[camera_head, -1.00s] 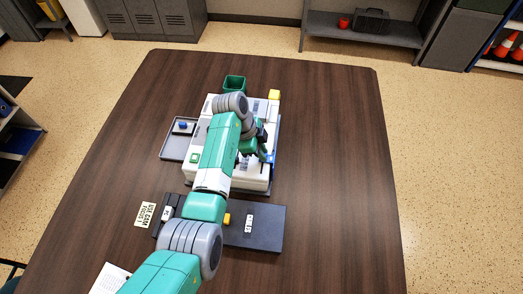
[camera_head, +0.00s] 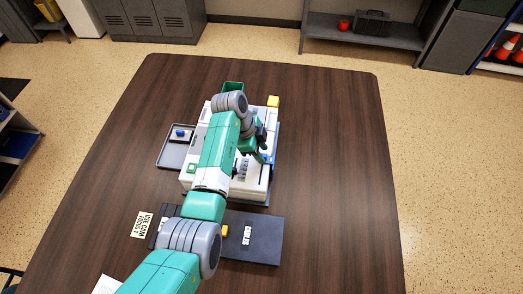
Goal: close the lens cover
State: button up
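A white machine (camera_head: 256,191) stands on the dark wooden table, with a green button (camera_head: 191,168) at its left front. My arm crosses over it and hides much of its top. My gripper (camera_head: 262,157) is low over the machine's right side, beside a small blue part (camera_head: 269,159). I cannot tell whether they touch or how far apart the fingers are. In front lies a flat dark case (camera_head: 265,238) with a white label and a yellow piece (camera_head: 225,231); my arm hides part of it. I cannot make out the lens cover for certain.
A grey tray (camera_head: 170,158) with a small blue-topped item (camera_head: 180,134) is left of the machine. A printed card (camera_head: 142,224) lies at front left. The table's right side (camera_head: 335,160) is clear.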

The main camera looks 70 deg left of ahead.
jog(key=p+v, duration=0.1)
jog(key=v, duration=0.6)
jog(key=shift+a, duration=0.1)
jog(key=w+d+r+n+t+y, duration=0.1)
jog(key=w+d+r+t+y, duration=0.2)
jog(key=w+r, duration=0.55)
jog(key=w+d+r+n+t+y, duration=0.1)
jog(key=w+d+r+y, duration=0.1)
jog(key=w+d+r, duration=0.6)
jog(key=w+d+r+n+t+y, duration=0.1)
jog(key=w+d+r+t, duration=0.2)
jog(key=d+r, duration=0.35)
jog(key=w+d+r+n+t+y, duration=0.1)
jog(key=w+d+r+t, duration=0.25)
jog(key=d+r, duration=0.35)
jog(key=s+d+r+n+t+h, duration=0.1)
jog(key=s+d+r+t, duration=0.2)
jog(key=d+r, duration=0.5)
jog(key=s+d+r+t+h, duration=0.1)
jog(key=s+d+r+t, duration=0.3)
jog(key=d+r, duration=0.35)
jog(key=s+d+r+n+t+h, duration=0.1)
jog(key=s+d+r+t+h, duration=0.25)
jog(key=s+d+r, duration=0.55)
notch_tip(320, 180, up, 27)
jog(key=a+y+p, duration=0.1)
jog(key=p, duration=2.6)
jog(key=shift+a, duration=0.35)
